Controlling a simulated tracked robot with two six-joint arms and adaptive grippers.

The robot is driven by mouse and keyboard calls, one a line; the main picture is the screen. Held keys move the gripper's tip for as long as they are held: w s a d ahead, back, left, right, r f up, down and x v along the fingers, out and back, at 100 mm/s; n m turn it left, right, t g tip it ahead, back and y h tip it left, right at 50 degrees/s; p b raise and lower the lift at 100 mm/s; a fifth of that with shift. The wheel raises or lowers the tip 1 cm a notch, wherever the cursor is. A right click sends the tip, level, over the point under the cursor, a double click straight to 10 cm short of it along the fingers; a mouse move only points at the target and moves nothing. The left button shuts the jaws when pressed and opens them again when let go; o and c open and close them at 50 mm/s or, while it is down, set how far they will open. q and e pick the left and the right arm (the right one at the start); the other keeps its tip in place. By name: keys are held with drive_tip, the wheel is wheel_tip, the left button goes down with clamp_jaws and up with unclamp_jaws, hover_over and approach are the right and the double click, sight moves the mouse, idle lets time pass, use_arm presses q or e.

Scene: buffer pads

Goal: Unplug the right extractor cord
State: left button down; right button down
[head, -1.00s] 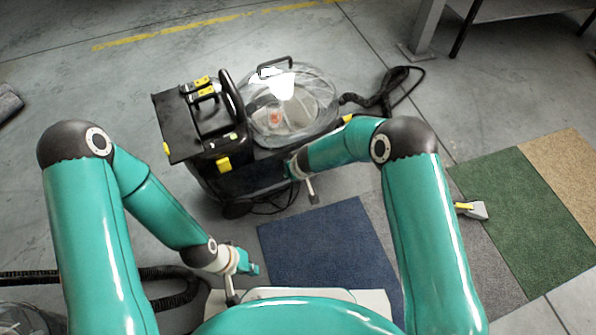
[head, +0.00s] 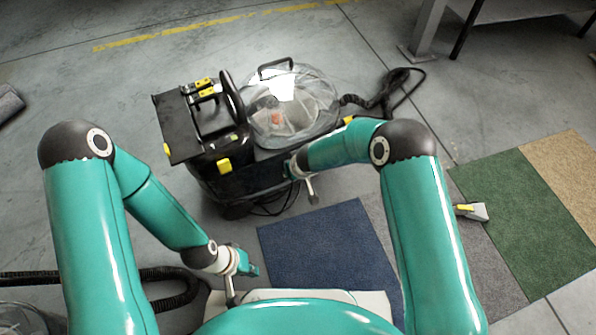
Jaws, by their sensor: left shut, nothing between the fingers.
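The extractor (head: 215,160) is a black machine with yellow latches and a clear round tank (head: 290,105); it stands on the floor ahead of me. A dark thin cord (head: 272,207) lies looped at its front lower side; its plug and socket are not clear. My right gripper (head: 312,197) is at the machine's front right side, beside the cord; its fingers are mostly hidden or too small to read. My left gripper (head: 252,269) is low, near the blue mat's left edge, away from the extractor, shut and empty.
A blue carpet mat (head: 325,245) lies in front of the extractor. Grey, green (head: 525,210) and tan mats lie at right, with a yellow-grey nozzle (head: 473,211) on them. A black hose (head: 385,95) coils behind right. Another hose (head: 165,285) lies at lower left. Table legs stand at top right.

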drive_tip(key=shift+w, duration=0.1)
drive_tip(key=shift+w+a+p, duration=0.15)
drive_tip(key=shift+w+p, duration=0.05)
drive_tip(key=shift+p, duration=0.1)
idle(0.6)
drive_tip(key=c, duration=0.7)
unclamp_jaws()
drive_tip(key=shift+o, duration=0.2)
